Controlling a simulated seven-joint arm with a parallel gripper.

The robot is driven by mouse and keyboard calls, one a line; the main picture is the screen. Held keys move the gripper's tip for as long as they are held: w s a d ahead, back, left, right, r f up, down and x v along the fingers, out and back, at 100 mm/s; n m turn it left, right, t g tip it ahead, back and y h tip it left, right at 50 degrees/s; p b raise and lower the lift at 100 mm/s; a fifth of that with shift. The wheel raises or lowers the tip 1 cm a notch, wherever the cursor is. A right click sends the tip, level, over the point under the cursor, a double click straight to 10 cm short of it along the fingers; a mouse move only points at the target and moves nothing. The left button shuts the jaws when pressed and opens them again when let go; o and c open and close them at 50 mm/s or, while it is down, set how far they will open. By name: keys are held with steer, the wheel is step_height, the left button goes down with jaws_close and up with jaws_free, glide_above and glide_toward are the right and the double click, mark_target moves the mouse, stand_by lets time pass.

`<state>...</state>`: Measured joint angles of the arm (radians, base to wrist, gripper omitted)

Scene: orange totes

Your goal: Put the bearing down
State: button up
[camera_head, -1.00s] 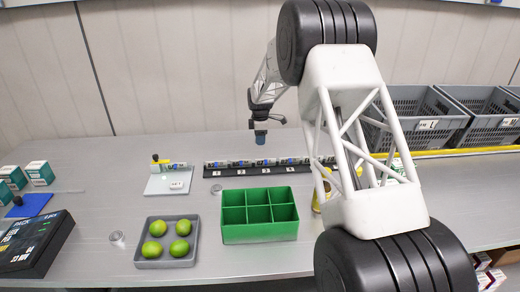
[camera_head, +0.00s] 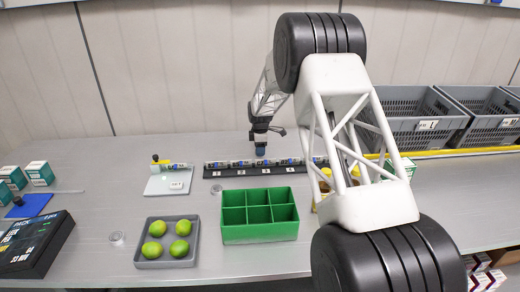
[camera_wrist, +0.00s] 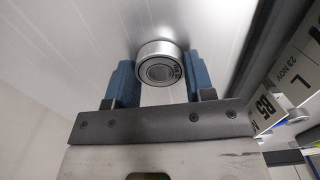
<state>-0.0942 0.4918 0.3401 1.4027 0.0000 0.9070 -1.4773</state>
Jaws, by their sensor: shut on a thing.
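The bearing (camera_wrist: 160,64) is a short silver ring with a dark-rimmed bore. It sits between the blue fingertips of my gripper (camera_wrist: 158,80) in the wrist view, with its end face toward the camera. In the head view my gripper (camera_head: 260,150) points down just behind the middle of the black numbered rack, above the grey table (camera_head: 120,205). The bearing cannot be made out there. A pale grey surface lies beyond it in the wrist view; I cannot tell whether the bearing touches it.
The black rack (camera_head: 235,173) holds several silver cylinders. In front stand a green divided box (camera_head: 260,235) and a grey tray (camera_head: 166,264) with several green fruits. A white plate (camera_head: 160,188) lies left. Grey crates (camera_head: 412,140) stand right. The table behind the rack looks clear.

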steer(key=shift+f, duration=0.15)
steer(key=o, duration=1)
steer(key=shift+c, duration=0.2)
step_height(320, 180, up, 12)
steer(key=shift+r, duration=0.2)
stand_by(0.4)
steer(key=shift+s, duration=0.1)
stand_by(0.3)
